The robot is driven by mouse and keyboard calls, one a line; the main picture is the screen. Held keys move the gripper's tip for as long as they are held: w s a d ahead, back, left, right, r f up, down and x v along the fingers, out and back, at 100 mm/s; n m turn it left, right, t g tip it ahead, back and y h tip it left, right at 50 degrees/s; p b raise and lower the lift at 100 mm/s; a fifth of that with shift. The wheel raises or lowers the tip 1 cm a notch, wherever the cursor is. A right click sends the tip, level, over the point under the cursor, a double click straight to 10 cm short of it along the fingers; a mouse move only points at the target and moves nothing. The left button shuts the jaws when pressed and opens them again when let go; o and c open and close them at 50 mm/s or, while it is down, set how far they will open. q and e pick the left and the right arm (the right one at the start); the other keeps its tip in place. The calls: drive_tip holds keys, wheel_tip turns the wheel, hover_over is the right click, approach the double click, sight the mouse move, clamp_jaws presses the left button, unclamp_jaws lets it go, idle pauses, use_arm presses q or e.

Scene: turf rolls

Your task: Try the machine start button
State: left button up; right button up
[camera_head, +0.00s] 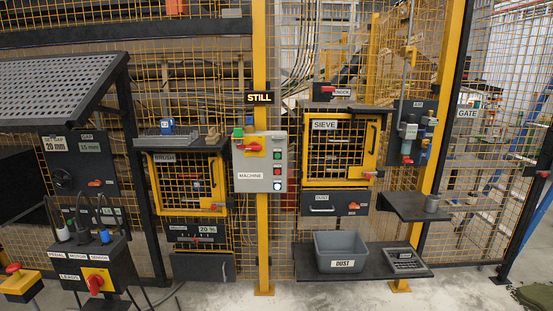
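The grey MACHINE control box (243,184) is fixed to the yellow post in the middle of the head view. Its right side has a column of small buttons or lamps: a green one (277,155) on top, a red one (277,171) below it and a pale one (277,186) at the bottom. I cannot read which is the start button. A black STILL sign (259,98) hangs above the box. Neither of my grippers shows.
The BRUSH door (164,158) is left of the box and the SIEVE door (324,125) right; both look closed. A grey DUST bin (341,240) stands on a low shelf. A yellow emergency-stop box (20,286) and a LEADS cabinet (75,270) stand front left. Floor shows bottom centre.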

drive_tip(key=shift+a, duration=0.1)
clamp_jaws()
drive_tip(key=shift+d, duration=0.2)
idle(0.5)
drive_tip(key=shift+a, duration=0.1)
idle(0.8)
